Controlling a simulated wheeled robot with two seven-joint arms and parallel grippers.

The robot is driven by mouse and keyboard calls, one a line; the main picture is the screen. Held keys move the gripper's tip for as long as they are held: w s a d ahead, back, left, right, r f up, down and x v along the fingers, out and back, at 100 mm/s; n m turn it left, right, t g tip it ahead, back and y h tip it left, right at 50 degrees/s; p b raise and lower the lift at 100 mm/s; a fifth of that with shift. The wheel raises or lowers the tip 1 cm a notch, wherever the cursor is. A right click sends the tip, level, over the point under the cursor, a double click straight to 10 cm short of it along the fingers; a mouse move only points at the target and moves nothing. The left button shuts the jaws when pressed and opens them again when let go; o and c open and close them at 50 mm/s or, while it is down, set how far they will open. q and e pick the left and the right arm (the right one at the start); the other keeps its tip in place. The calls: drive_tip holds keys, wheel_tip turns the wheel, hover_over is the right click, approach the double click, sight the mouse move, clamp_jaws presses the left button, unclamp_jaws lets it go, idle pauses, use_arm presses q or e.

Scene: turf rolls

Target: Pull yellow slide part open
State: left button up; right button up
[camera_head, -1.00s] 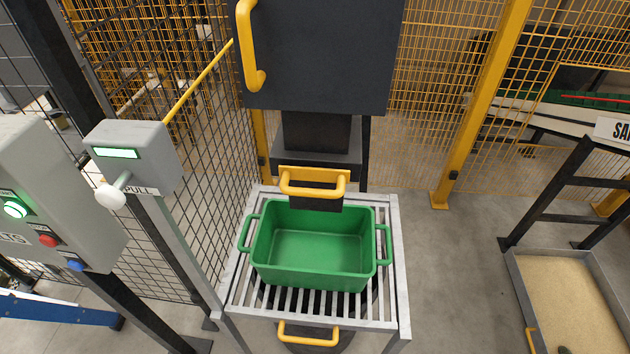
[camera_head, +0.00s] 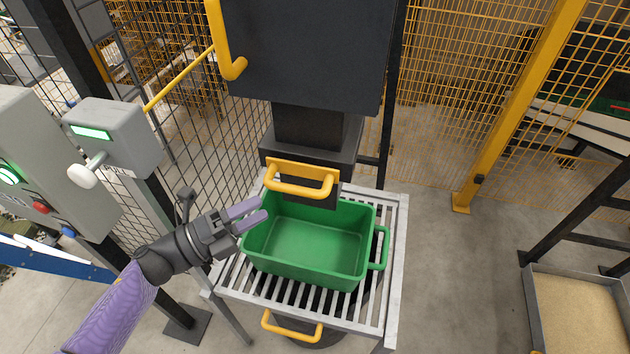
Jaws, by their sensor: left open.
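A yellow handle (camera_head: 300,191) sits on the front of a dark slide part at the base of the black machine chute (camera_head: 308,127), just above the back of the green bin. My left gripper (camera_head: 257,213) is open and empty, with its purple fingers pointing right. It is over the left rim of the bin, left of and slightly nearer than the yellow handle, and apart from it. The gripper hides the bin's left handle. My right gripper is not in view.
The green bin (camera_head: 308,240) stands empty on a slatted metal stand (camera_head: 392,270) with a lower yellow handle (camera_head: 292,328). A grey pull-knob box (camera_head: 115,135) is at left. A mesh fence (camera_head: 440,90) runs behind; a sand tray (camera_head: 585,310) lies at right.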

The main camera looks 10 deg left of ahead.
sight(295, 187)
use_arm(q)
drive_tip(key=x, duration=0.8)
drive_tip(key=shift+w+f, duration=0.1)
clamp_jaws()
idle(1.0)
